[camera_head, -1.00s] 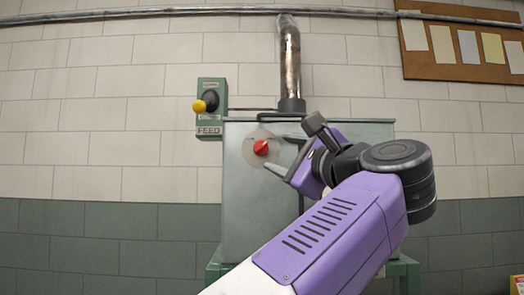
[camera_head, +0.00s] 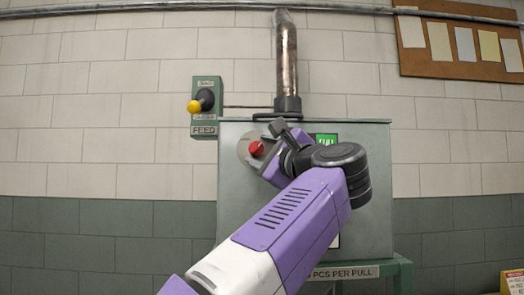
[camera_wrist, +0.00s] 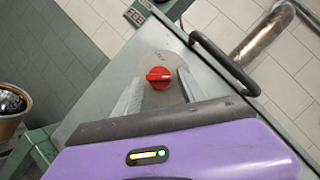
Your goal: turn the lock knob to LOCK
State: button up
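The lock knob is red and round with a raised grip bar. It sits on a pale round plate on the face of a grey-green cabinet (camera_head: 380,200). I see no contact. The plate's lettering is too small to read.
A green FEED box (camera_head: 206,120) with a yellow-tipped lever (camera_head: 194,106) is on the wall at left. A dark bar handle (camera_wrist: 225,63) runs close right of the fingers in the wrist view. A pipe (camera_head: 287,60) rises from the cabinet top. A green display (camera_head: 327,140) is partly covered.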

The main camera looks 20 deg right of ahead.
grip_shut()
jog(key=shift+r+n, duration=0.1)
jog(key=shift+n, duration=0.2)
jog(key=n+g+p, duration=0.1)
jog(key=n+p, duration=0.1)
jog(key=n, duration=0.1)
jog(key=shift+d+r+n+g+p, duration=0.15)
jog(key=shift+r+n+g+p, duration=0.15)
jog(key=shift+r+g+p, duration=0.1)
jog(key=n+p, duration=0.1)
jog(key=n+g+p, duration=0.2)
jog(key=shift+r+n, duration=0.25)
jog(key=shift+n, duration=0.15)
jog(key=shift+w+a+r+n+g+h+p, duration=0.15)
jog(key=shift+n+g+h+p, duration=0.45)
jog(key=shift+n+p, duration=0.55)
jog(key=shift+s+a+r+n+g+h+p, duration=0.15)
jog(key=shift+n+g+h+p, duration=0.45)
jog(key=shift+n+p, duration=0.6)
jog(key=shift+w+a+n+g+h+p, duration=0.15)
jog(key=shift+n+g+h+p, duration=0.5)
jog(key=shift+p, duration=0.8)
jog(key=shift+n, duration=0.3)
